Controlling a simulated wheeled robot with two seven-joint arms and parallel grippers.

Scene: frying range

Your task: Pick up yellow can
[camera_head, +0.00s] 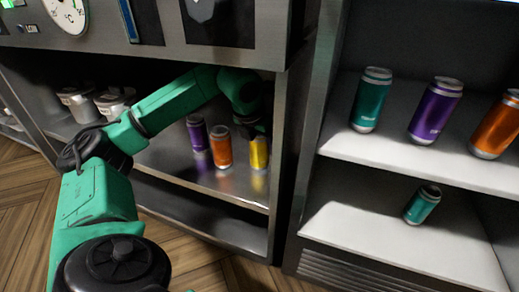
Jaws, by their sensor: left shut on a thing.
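The yellow can (259,154) stands upright on the dark metal shelf of the left cabinet, at the right end of a short row of cans. My left gripper (258,132) reaches into the cabinet from the left and is shut on the top of the yellow can. The dark fingers hide the can's upper end. I cannot tell whether the can's base touches the shelf. My right gripper is not in view.
An orange can (221,147) and a purple can (197,133) stand just left of the yellow can. Lidded metal pots (113,102) sit further left. A cabinet wall (285,150) is close on the right. The right unit holds several more cans, including a teal can (422,204).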

